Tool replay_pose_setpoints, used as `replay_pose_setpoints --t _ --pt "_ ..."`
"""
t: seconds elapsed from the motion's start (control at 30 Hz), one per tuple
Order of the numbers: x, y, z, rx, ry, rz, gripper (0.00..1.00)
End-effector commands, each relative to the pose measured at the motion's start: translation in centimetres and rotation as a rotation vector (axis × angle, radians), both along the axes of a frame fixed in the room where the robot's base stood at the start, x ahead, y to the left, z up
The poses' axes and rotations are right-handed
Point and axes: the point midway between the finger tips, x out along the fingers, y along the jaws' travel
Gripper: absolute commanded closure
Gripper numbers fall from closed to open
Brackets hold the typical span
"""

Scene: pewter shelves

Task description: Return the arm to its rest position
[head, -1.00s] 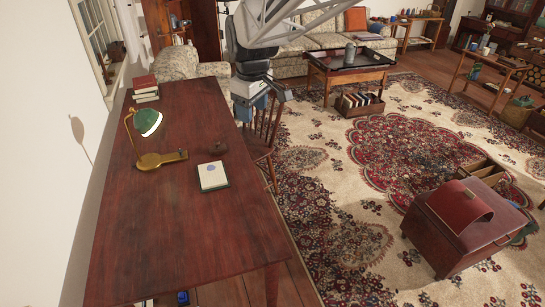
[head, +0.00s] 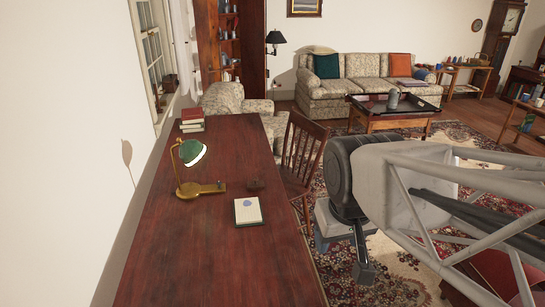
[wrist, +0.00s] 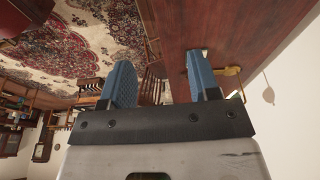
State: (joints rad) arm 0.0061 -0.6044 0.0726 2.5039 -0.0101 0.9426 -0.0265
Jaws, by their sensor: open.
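My gripper (wrist: 160,82) shows in the wrist view with its two blue fingers apart and nothing between them. In the head view the end of my arm is at the right of the desk, over the rug, beside the wooden chair (head: 301,150). The blue gripper part shows only in small part there, low under the dark wrist joint, and its fingertips are hard to make out. The wrist view looks past the fingers to the chair and the desk, and the room appears upside down.
A coffee table (head: 393,122) with a black tray, a sofa (head: 345,90) and an armchair (head: 228,100) stand beyond. Patterned rug (head: 400,270) lies at right.

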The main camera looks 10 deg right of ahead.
Motion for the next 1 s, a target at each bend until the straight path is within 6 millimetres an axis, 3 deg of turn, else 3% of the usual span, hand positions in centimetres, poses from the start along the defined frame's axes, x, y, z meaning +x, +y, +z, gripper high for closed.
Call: replay_pose_setpoints --t 0.2,1.0 --pt "-1.6 -0.1 -0.7 0.009 -0.005 -0.043 0.44" --pt "-1.7 -0.1 -0.7 0.009 -0.005 -0.045 0.44"
